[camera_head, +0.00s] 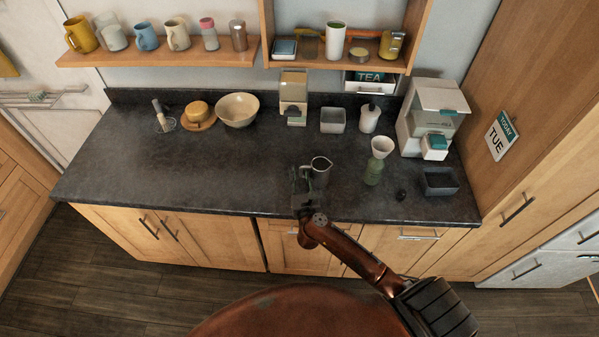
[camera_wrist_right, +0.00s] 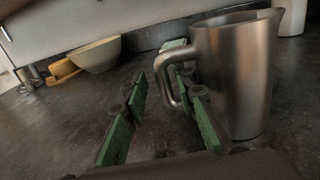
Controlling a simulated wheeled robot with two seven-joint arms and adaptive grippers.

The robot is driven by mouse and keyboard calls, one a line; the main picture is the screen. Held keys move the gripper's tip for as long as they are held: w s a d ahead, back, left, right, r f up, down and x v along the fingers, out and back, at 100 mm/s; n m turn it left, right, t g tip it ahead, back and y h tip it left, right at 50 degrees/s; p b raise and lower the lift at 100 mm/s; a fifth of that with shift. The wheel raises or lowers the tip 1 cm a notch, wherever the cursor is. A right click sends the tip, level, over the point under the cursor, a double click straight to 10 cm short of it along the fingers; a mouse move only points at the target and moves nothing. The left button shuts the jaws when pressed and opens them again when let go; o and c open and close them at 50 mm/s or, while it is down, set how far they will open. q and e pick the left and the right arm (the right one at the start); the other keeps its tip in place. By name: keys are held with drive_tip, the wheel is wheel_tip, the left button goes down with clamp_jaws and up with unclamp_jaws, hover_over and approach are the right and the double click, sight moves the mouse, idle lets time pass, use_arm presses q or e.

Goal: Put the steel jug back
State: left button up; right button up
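The steel jug (camera_head: 320,174) stands upright on the dark counter (camera_head: 230,185), near its front edge in the head view. My right gripper (camera_head: 301,183) is just left of it, low over the counter. In the right wrist view the jug (camera_wrist_right: 235,80) is large at the right, its handle facing left toward my fingers. My right gripper (camera_wrist_right: 160,95) is open there, with green pads apart. One finger is close to the handle and the other stands clear to its left. I cannot tell whether the near finger touches. My left gripper is not in view.
A coffee machine (camera_head: 425,115) is at back right. The counter's left middle is clear. Shelves (camera_head: 160,53) hold several cups.

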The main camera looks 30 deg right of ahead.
drive_tip(key=shift+r, duration=0.1)
drive_tip(key=v, duration=1.2)
drive_tip(key=shift+r+b, duration=0.1)
drive_tip(key=shift+b, duration=0.25)
